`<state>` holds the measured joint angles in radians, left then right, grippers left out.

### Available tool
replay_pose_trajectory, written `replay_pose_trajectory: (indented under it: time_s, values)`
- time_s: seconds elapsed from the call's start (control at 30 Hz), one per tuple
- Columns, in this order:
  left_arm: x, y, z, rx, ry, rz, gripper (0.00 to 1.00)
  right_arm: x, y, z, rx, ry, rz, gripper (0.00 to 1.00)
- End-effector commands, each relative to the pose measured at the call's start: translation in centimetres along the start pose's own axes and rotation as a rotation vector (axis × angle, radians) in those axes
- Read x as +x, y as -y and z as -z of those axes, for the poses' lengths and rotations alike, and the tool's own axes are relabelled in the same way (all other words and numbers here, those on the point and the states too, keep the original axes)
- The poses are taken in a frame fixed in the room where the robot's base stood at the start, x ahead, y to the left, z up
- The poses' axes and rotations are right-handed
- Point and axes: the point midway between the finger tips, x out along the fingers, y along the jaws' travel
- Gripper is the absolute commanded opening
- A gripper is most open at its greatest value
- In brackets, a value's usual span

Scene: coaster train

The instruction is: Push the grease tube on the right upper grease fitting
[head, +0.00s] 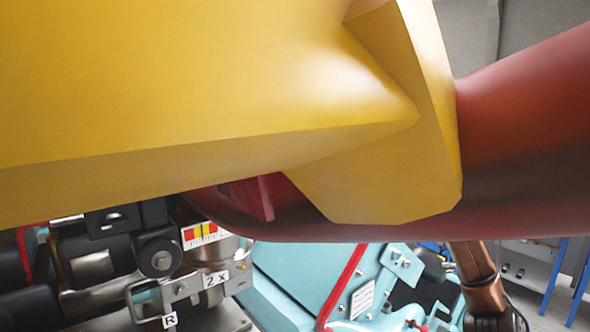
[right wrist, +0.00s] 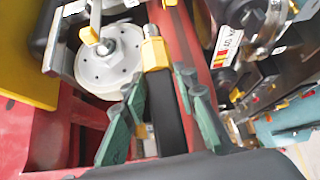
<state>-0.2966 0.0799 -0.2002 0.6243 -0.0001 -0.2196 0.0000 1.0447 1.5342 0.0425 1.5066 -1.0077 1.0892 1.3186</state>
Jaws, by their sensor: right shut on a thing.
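In the right wrist view my right gripper (right wrist: 163,103) has its green fingers shut on the grease tube (right wrist: 167,118), a black tube with a yellow collar and a pale metal tip pointing up the picture. The tip is beside a pale round wheel hub (right wrist: 92,72) with a metal nut at its centre. A small yellow piece (right wrist: 90,36) shows at the hub; I cannot tell whether it is the grease fitting. The tip's contact with any fitting cannot be made out. The grippers do not show clearly in the head view. My left gripper is not seen.
A large yellow body (head: 200,80) and a thick red beam (head: 525,130) block much of the head view. Metal wheel parts (head: 160,260) sit at lower left, a teal frame (head: 300,275) at bottom centre. In the wrist view a red beam (right wrist: 190,45) runs close beside the tube.

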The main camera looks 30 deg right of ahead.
Motion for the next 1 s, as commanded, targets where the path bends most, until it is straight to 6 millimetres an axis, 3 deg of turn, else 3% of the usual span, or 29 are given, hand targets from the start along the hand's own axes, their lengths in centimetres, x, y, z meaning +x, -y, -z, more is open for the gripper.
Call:
replay_pose_trajectory:
  time_s: [0.6,1.0]
  values:
    - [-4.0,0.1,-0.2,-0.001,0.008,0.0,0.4,4.4,-0.4,-3.5,0.001,-0.001,-0.003,0.0]
    - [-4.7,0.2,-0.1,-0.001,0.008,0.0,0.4,5.3,-0.1,-4.3,0.0,0.001,-0.002,0.0]
